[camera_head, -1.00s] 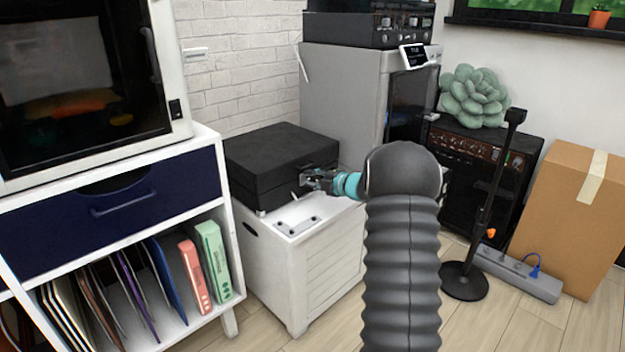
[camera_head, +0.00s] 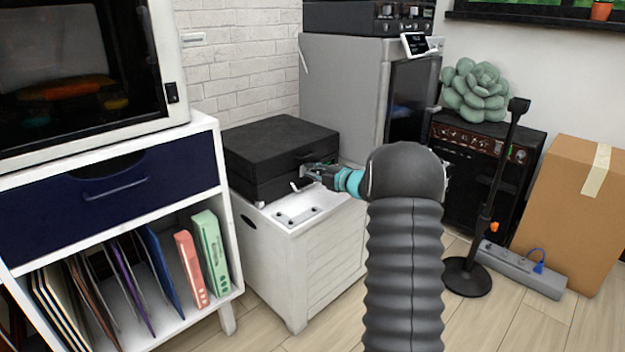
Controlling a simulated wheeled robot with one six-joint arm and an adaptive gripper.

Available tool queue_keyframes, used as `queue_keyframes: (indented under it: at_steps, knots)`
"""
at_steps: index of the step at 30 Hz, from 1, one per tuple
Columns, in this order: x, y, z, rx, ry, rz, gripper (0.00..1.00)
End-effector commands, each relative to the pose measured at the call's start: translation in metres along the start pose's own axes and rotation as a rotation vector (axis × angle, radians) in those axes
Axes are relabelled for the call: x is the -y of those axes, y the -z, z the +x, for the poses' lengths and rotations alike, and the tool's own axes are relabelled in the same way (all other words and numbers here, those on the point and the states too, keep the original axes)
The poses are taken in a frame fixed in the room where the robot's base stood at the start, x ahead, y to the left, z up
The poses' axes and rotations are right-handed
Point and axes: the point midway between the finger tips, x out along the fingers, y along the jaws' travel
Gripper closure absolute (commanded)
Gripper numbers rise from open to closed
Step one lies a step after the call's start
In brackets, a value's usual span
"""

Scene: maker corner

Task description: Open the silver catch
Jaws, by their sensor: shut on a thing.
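A black case (camera_head: 268,150) lies flat with its lid down on a white slatted chest. The silver catch (camera_head: 296,186) shows as a small light piece low on the case's front side, at my gripper's tips. My gripper (camera_head: 308,172) is at that front side and shut on the catch. Its fingers and my arm hide part of the case front. The exact pose of the catch is too small to tell.
The white chest (camera_head: 300,265) has a small metal fitting on its top. A shelf unit with a navy drawer (camera_head: 115,195) stands left. A grey cabinet (camera_head: 340,95) is behind. A microphone stand (camera_head: 490,210), amplifier and cardboard box (camera_head: 570,220) stand right.

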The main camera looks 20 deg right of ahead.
Motion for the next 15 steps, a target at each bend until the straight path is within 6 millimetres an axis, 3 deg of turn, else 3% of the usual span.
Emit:
queue_keyframes:
  at_steps: [1,8,15]
  knots:
    - [0.0091,-0.0017,0.0004,-0.002,-0.020,-0.001,1.00]
    - [0.0170,-0.0026,-0.0021,-0.024,-0.149,-0.002,1.00]
    - [0.0166,-0.0021,-0.0047,-0.050,-0.316,-0.009,1.00]
